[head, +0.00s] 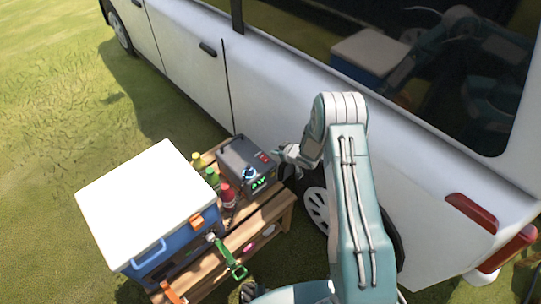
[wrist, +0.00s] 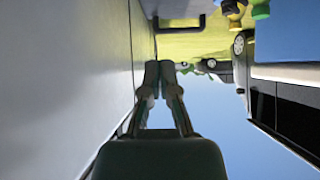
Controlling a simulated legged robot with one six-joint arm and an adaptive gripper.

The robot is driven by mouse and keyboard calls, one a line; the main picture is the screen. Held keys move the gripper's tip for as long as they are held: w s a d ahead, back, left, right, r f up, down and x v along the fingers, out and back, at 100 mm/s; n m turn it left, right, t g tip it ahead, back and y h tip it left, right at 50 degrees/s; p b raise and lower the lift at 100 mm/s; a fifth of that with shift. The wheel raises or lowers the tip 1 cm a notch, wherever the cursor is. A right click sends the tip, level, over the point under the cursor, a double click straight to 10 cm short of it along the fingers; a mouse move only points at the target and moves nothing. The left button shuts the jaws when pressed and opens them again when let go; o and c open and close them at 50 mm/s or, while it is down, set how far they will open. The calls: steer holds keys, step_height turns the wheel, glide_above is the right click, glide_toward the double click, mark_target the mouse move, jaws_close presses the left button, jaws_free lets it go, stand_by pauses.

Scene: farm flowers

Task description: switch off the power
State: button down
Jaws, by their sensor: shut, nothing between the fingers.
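A dark grey power box (head: 238,158) with a carry handle stands on the wooden bench, beside the white car. It has a lit green display (head: 262,182) on its front and a small red switch (head: 264,157) on its upper right part. My gripper (head: 279,152) is just right of the box, close to the red switch, between the box and the car. Whether it touches the box cannot be told. In the wrist view its fingers (wrist: 160,66) are together and empty.
A blue cooler with a white lid (head: 145,200) fills the left of the wooden bench (head: 268,215). Red, green and yellow bottles (head: 228,194) stand between cooler and box. The white car (head: 275,85) closes off the right side. Open grass (head: 50,100) lies left.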

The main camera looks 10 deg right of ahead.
glide_above(261, 157)
steer(key=s+d, duration=0.1)
steer(key=s, duration=0.1)
step_height(261, 157, down, 6)
steer(key=shift+w+d, duration=0.1)
steer(key=shift+d, duration=0.05)
steer(key=f, duration=0.3)
steer(key=shift+w, duration=0.3)
steer(key=shift+f, duration=0.6)
steer(key=shift+f, duration=0.1)
steer(key=shift+w+f, duration=0.15)
steer(key=shift+a, duration=0.2)
steer(key=shift+d, duration=0.1)
